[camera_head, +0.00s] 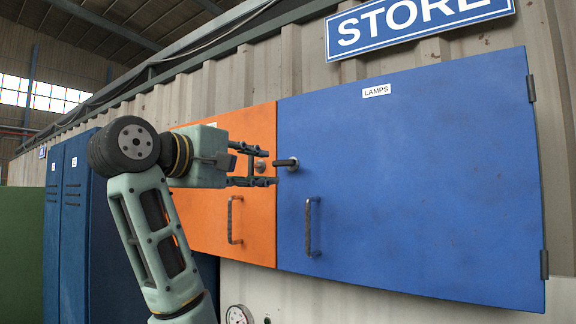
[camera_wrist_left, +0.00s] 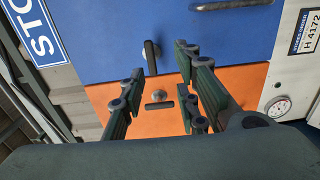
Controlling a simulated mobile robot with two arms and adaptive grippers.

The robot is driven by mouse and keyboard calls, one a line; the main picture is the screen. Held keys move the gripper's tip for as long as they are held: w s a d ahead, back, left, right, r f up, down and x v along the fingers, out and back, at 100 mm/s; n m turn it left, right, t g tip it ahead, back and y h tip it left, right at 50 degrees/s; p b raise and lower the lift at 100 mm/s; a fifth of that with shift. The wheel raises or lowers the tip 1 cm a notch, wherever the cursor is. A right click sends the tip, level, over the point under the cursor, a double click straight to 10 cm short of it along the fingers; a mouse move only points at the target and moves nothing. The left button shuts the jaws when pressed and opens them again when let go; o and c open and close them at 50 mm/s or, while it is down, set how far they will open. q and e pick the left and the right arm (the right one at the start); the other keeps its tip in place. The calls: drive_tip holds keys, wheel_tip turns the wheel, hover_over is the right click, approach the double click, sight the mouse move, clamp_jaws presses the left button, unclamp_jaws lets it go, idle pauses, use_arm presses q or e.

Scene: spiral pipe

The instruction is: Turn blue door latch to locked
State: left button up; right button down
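The blue door (camera_head: 420,190), labelled LAMPS, is closed. Its latch (camera_head: 287,163) is a dark bar on a round silver base near the door's left edge. The bar lies level and points left, toward the orange door. The latch also shows in the wrist view (camera_wrist_left: 151,57), just beyond the fingertips. My left gripper (camera_head: 271,166) is open and empty, one finger above and one below the level of the bar. In the wrist view the gripper (camera_wrist_left: 160,66) has the bar's end between its fingertips, with no contact visible. My right gripper is not in view.
A closed orange door (camera_head: 205,200) stands left of the blue one, with its own latch (camera_wrist_left: 158,100) between my fingers in the wrist view. Pull handles stick out from the blue door (camera_head: 312,225) and orange door (camera_head: 232,220). A gauge (camera_head: 238,315) sits below.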

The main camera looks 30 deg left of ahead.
sight(282, 163)
use_arm(q)
drive_tip(key=w+p, duration=0.1)
drive_tip(key=w, duration=0.2)
drive_tip(key=w+r+p, duration=0.1)
drive_tip(key=w+p, duration=0.1)
drive_tip(key=w, duration=0.1)
drive_tip(key=shift+d+r+p, duration=0.2)
drive_tip(key=shift+p, duration=0.1)
drive_tip(key=shift+w+f, duration=0.1)
drive_tip(key=shift+w, duration=0.35)
drive_tip(key=shift+s, duration=0.15)
drive_tip(key=shift+c, duration=0.2)
clamp_jaws()
